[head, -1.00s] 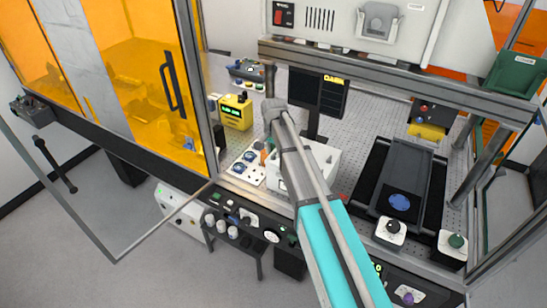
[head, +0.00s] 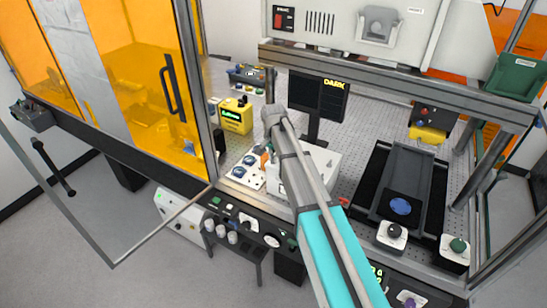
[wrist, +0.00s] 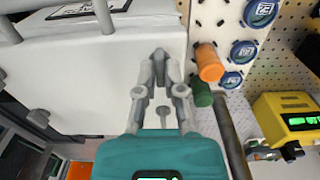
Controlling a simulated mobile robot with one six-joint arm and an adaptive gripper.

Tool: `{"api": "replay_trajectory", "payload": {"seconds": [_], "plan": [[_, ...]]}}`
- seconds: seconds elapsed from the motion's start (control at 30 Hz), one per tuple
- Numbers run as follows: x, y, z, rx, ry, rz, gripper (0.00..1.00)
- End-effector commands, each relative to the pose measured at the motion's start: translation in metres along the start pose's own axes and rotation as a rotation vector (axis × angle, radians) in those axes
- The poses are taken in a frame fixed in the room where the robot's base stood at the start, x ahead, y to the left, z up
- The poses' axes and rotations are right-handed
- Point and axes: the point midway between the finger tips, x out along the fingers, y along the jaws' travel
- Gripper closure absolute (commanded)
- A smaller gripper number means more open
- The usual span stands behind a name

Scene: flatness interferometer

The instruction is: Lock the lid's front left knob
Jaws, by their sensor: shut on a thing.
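The white box with the lid (head: 322,162) stands on the perforated plate, partly behind my arm. In the wrist view its white surface (wrist: 100,75) fills the left and middle, with a framed dark label at the top. My gripper (wrist: 160,58) is at the right part of this white surface, its two grey fingers closed together at the tips. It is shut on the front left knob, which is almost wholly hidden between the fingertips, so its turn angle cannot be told. In the head view my arm hides the fingertips.
Close right of my fingers stand an orange cylinder (wrist: 208,62) and a green one (wrist: 200,93). Beyond are several blue round discs (wrist: 243,51) and a yellow meter (wrist: 288,118). A black screen (head: 318,95) stands behind the box. Frame bars (head: 400,85) cross above.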

Motion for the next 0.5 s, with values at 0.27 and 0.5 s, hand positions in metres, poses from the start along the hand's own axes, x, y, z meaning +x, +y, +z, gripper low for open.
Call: {"api": "replay_trajectory", "payload": {"seconds": [0.27,0.5], "plan": [[0.0001,0.0001,0.0001,0.011,0.0,0.0,1.0],[0.0001,0.0001,0.0002,0.082,0.0,0.0,1.0]]}}
